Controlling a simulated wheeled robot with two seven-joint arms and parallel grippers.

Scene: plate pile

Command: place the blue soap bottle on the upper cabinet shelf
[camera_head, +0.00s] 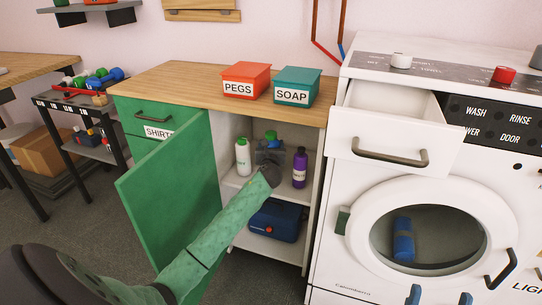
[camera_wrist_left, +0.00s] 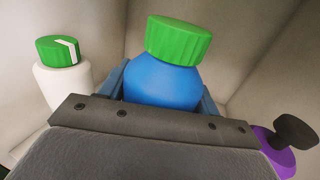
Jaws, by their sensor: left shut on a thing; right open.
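The blue soap bottle with a green cap (camera_head: 271,136) is inside the open cabinet, over its upper shelf (camera_head: 232,181). My left gripper (camera_head: 270,158) is shut on it, and the gripper hides most of the bottle in the head view. In the left wrist view the bottle (camera_wrist_left: 165,80) is upright between the blue fingers. I cannot tell whether its base touches the shelf. My right gripper (camera_head: 440,298) is open and empty at the bottom edge, in front of the washing machine.
A white bottle (camera_head: 243,160) stands left of the held bottle, a purple bottle (camera_head: 299,170) right of it. A blue case (camera_head: 275,221) is on the lower level. The green door (camera_head: 170,195) stands open beside my left arm. The washing machine drawer (camera_head: 385,150) is pulled out.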

